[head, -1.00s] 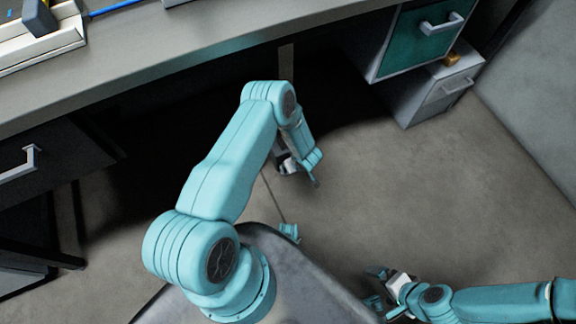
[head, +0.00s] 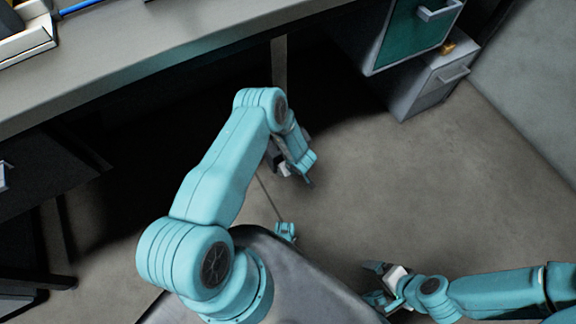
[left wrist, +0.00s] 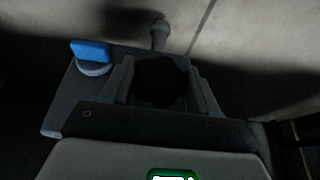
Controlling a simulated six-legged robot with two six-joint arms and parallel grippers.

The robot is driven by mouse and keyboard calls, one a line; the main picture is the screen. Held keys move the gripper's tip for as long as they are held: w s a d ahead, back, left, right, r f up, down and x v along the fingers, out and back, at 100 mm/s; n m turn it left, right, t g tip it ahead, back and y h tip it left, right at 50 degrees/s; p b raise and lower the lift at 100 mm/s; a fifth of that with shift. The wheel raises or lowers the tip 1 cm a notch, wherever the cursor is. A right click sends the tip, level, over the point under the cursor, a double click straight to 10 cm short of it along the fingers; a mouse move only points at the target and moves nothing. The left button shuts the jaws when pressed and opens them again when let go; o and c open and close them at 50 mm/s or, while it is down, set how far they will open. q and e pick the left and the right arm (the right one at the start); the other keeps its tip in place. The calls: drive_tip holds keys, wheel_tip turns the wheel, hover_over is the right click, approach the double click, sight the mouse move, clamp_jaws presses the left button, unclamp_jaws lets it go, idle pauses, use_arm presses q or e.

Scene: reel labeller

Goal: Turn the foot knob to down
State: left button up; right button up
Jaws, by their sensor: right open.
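In the left wrist view, a blue knob-like piece (left wrist: 90,50) stands on a round grey base at the corner of a dark grey plate (left wrist: 62,103). I cannot tell for sure that it is the foot knob, or which way it is set. No foot knob can be made out in the head view. My left gripper (head: 297,172) is low beside the table's front edge, over the floor and partly hidden by its arm; its jaw state is unclear. My right gripper (head: 373,283) is open and empty at the lower right, well apart from the table.
The grey tabletop (head: 150,65) crosses the upper left, with deep shadow beneath it. A green-fronted drawer unit (head: 412,35) and a low grey cabinet (head: 425,95) stand at the upper right. The floor (head: 450,190) between them and my right arm is clear.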

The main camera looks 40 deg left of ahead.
use_arm(q)
drive_tip(key=c, duration=0.4)
drive_tip(key=shift+a, duration=0.1)
drive_tip(key=shift+c, duration=0.2)
drive_tip(key=shift+s+t+p, duration=0.1)
drive_tip(key=shift+t+p, duration=0.25)
drive_tip(key=shift+t, duration=0.05)
drive_tip(key=shift+n+t+h+p, duration=0.4)
drive_tip(key=shift+t+h, duration=0.1)
drive_tip(key=shift+t, duration=0.4)
drive_tip(key=shift+s+a+f+t+h, duration=0.15)
drive_tip(key=shift+t+h, duration=0.25)
drive_tip(key=shift+t, duration=0.5)
drive_tip(key=shift+n+t+b, duration=0.4)
drive_tip(key=shift+t+b, duration=0.1)
drive_tip(key=shift+t, duration=0.4)
drive_tip(key=shift+h, duration=0.3)
